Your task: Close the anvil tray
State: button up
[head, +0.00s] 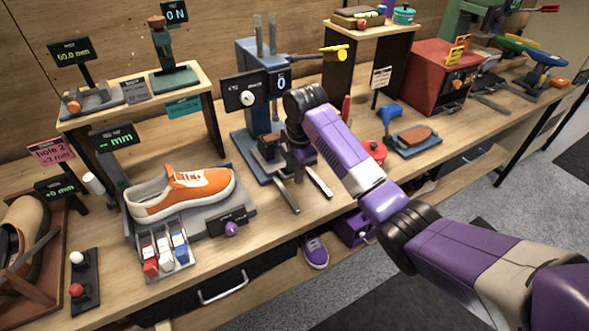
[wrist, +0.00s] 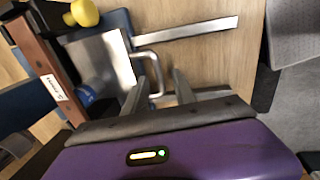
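The blue press (head: 254,85) stands mid-bench in the head view, with its anvil (head: 268,150) low at the front. Two metal rails (head: 287,194) run out from its base. In the wrist view, the metal anvil tray (wrist: 108,62) lies at the upper left, with a D-shaped handle (wrist: 152,54) on its right side. My gripper (wrist: 164,73) is at the handle with its two fingers apart. The handle bar is close to the fingers; I cannot tell whether they touch. In the head view my arm and the press hide most of the gripper.
An orange sneaker (head: 185,192) sits on a grey stand to the left. A red pot (head: 375,151) and a blue block with a brown pad (head: 416,136) stand to the right. A yellow knob (wrist: 84,12) is above the tray in the wrist view. The bench front edge is close.

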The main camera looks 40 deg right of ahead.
grip_shut()
dwell(1.4)
